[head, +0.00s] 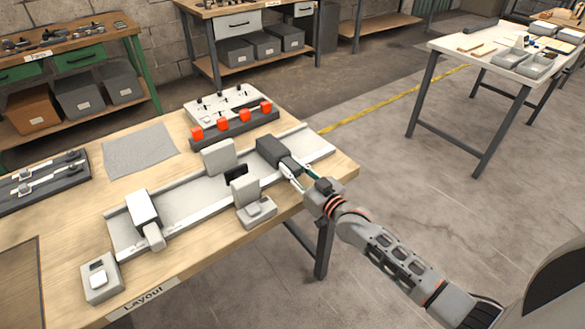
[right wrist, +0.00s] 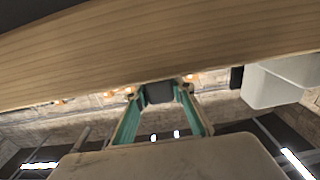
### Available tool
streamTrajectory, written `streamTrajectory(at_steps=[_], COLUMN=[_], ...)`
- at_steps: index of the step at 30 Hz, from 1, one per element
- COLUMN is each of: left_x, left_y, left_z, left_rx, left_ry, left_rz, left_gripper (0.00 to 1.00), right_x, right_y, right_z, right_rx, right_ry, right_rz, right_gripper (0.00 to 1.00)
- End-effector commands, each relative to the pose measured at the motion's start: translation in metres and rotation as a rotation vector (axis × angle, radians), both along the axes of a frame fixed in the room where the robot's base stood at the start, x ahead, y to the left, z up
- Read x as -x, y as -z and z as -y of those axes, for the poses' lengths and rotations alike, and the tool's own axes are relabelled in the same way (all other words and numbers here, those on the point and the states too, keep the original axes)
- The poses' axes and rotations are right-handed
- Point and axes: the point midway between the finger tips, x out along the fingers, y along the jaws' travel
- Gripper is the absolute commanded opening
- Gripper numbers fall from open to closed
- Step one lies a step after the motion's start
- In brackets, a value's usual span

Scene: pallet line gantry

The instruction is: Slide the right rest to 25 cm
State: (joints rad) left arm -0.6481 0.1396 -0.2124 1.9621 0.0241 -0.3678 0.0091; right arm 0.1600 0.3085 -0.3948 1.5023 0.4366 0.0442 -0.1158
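The right rest is a dark grey block (head: 270,150) near the right end of a pale rail tray (head: 190,196) on the wooden table; a grey handle sticks out of its front. My right gripper (head: 294,171) is at that handle. In the right wrist view its teal fingers (right wrist: 158,95) sit on either side of a dark block end (right wrist: 158,92) and appear closed against it. A second rest, white-topped with a grey handle (head: 142,208), stands near the rail's left end. Any scale on the rail is too small to read. My left gripper is not in view.
Two upright grey plates (head: 219,157) and a small black panel (head: 236,174) stand mid-rail. A grey button box (head: 101,279) sits at the front left. A rack with orange blocks (head: 222,131) stands behind the rail. A grey mat (head: 139,150) lies at the back left.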

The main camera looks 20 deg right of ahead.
Motion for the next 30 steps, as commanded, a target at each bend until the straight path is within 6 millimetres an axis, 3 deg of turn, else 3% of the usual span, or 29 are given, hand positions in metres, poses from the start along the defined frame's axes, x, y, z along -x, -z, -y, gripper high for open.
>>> streamTrajectory(at_steps=[7,18,30], left_x=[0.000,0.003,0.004], left_y=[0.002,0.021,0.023], left_z=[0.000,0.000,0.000], left_rx=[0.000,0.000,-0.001], left_ry=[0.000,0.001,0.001], left_rz=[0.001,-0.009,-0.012], left_gripper=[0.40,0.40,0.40], right_x=[-0.004,-0.029,-0.032], right_y=[0.001,0.002,-0.001], right_z=[0.012,0.081,0.088], right_rx=[0.005,0.005,0.000], right_ry=[0.000,0.001,0.000], right_rz=[0.001,0.001,0.001], right_gripper=[0.00,0.00,0.00])
